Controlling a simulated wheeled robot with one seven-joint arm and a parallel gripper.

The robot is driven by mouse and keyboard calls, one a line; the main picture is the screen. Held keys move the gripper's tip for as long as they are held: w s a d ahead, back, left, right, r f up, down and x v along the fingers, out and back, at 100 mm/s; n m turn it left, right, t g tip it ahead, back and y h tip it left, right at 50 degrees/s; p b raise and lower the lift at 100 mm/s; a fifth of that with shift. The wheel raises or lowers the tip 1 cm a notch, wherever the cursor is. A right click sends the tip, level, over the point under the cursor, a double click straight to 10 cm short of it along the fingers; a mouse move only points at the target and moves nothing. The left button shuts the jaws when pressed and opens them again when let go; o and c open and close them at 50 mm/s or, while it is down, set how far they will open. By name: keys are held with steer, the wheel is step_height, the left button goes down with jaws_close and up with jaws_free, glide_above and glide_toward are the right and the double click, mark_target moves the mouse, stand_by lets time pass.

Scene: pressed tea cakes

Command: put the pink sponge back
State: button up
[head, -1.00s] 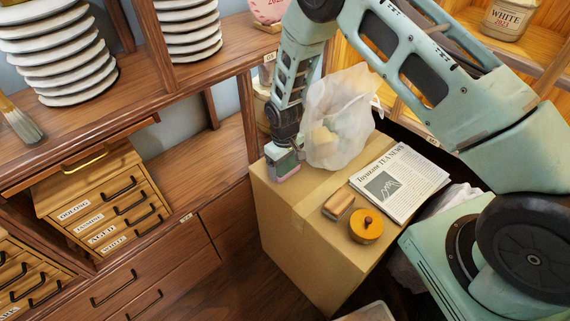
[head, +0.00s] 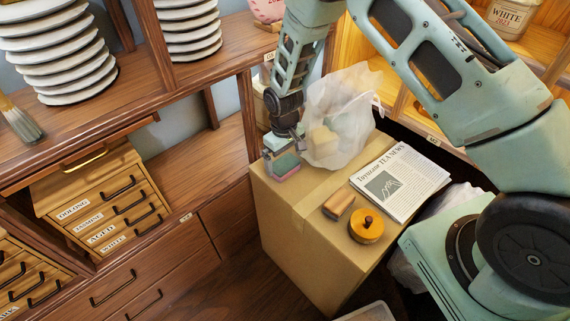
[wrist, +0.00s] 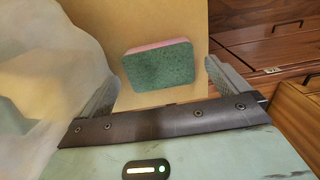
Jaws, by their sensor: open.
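The sponge (head: 286,169), green on one broad face and pink on the other, lies at the far left corner of the cardboard box top. In the wrist view the sponge (wrist: 158,66) shows its green side, with a pink strip along its far edge. My gripper (head: 281,154) is open just above and around the sponge. In the wrist view one finger is on each side of it, with visible gaps. Nothing is held. In the head view the gripper partly hides the sponge.
The cardboard box (head: 290,222) carries a translucent plastic bag (head: 345,95) right beside my gripper. A newspaper (head: 400,182), a wooden-handled block (head: 338,206) and a round orange lidded pot (head: 366,226) also lie there. Wooden shelving and drawers (head: 118,285) stand left.

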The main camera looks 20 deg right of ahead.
mark_target(284, 163)
steer(key=s+a+r, duration=0.3)
steer(key=r, duration=0.5)
steer(key=s+a+r, duration=0.2)
steer(key=s+r, duration=0.1)
steer(key=r, duration=0.6)
steer(key=s+r+n, duration=0.1)
steer(key=s+r, duration=0.2)
steer(key=s, duration=0.5)
steer(key=s+r+n, duration=0.1)
steer(key=s+r, duration=0.3)
steer(key=s, duration=0.4)
steer(key=s+a+r+n, duration=0.1)
steer(key=s+r, duration=0.3)
steer(key=s, duration=0.5)
steer(key=shift+y+b, duration=0.3)
steer(key=shift+b, duration=0.05)
steer(key=shift+a+r, duration=0.1)
steer(key=shift+r, duration=0.05)
steer(key=shift+r+p, duration=0.65)
steer(key=shift+p, duration=0.15)
